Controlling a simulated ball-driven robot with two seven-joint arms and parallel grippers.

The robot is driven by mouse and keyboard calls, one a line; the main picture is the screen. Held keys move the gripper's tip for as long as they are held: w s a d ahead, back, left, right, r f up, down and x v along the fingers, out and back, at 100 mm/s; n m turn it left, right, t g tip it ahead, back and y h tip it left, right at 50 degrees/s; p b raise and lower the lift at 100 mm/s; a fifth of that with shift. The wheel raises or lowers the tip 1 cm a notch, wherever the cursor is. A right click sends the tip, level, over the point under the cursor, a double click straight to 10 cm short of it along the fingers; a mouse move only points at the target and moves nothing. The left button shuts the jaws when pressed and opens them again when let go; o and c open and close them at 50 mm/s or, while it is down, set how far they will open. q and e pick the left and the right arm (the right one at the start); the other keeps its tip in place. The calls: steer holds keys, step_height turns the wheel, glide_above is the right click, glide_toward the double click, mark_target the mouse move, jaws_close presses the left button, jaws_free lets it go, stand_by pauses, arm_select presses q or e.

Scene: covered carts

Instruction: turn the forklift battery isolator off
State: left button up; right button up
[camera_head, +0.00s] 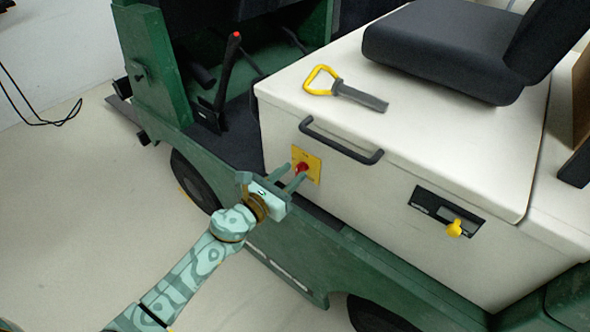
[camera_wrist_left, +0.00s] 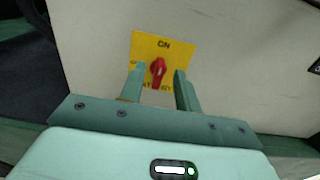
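The battery isolator is a red rotary handle (camera_head: 302,167) on a yellow plate (camera_head: 314,164), set in the white side panel of the forklift (camera_head: 385,180). In the left wrist view the red handle (camera_wrist_left: 157,72) stands nearly upright, below the word ON on the yellow plate (camera_wrist_left: 178,46). My left gripper (camera_head: 292,175) is in front of the plate. Its two fingers (camera_wrist_left: 160,80) are apart, one on each side of the handle, with gaps visible between them and it. Whether the fingertips touch the plate cannot be told. My right gripper is in neither view.
A black bar handle (camera_head: 340,142) juts out above the plate. A yellow-handled tool (camera_head: 345,91) lies on the white cover. A dark panel with a yellow knob (camera_head: 454,228) is to the right.

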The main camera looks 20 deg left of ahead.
mark_target(300, 170)
arm_select(q)
steer(key=shift+x, duration=1.1)
steer(key=shift+c, duration=0.3)
jaws_close()
